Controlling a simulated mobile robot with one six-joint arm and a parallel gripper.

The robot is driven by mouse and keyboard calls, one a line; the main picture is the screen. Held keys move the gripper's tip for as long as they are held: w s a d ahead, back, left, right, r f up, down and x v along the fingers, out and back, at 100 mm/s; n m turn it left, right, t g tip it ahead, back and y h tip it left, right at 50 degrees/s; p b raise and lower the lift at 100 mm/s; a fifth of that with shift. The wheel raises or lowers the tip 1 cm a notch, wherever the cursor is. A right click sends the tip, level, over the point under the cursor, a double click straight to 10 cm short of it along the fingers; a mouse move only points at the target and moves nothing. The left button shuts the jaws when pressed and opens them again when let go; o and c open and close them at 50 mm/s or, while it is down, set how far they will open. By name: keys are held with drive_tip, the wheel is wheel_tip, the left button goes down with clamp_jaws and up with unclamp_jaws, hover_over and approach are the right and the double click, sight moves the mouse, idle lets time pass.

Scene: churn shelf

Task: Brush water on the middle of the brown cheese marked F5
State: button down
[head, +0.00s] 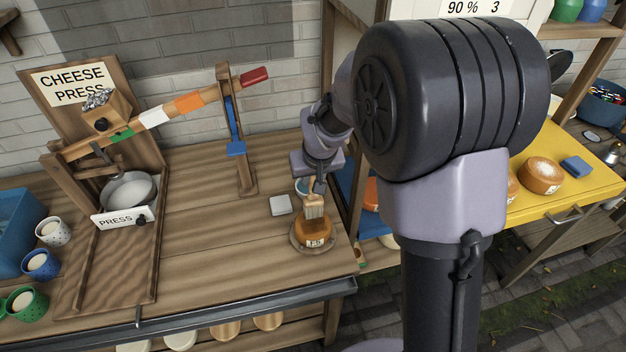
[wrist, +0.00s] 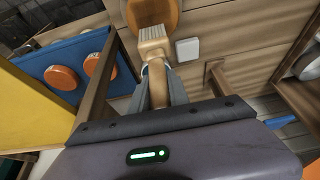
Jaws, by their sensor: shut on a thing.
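My gripper (head: 318,186) is shut on a brush (head: 314,206) with a wooden handle and pale bristles. In the wrist view the brush (wrist: 154,50) points away from my gripper (wrist: 158,88). The brown cheese (head: 314,233) sits on a round wooden board (head: 298,244) near the right end of the bench. Its front label is too small to read surely. The bristles are at the cheese's top; I cannot tell whether they touch it. The cheese also shows in the wrist view (wrist: 152,12), partly hidden by the bristles. A bowl (head: 301,186) with bluish contents is partly hidden behind my gripper.
A white square block (head: 280,205) lies left of the cheese. The wooden lever press (head: 130,190) and its upright post (head: 238,140) stand further left. A yellow table (head: 560,200) with cheeses is at right. The bench middle (head: 200,255) is clear.

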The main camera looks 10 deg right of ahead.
wheel_tip(320, 180, up, 8)
drive_tip(key=w+p, duration=0.1)
drive_tip(key=p, duration=0.4)
idle(0.8)
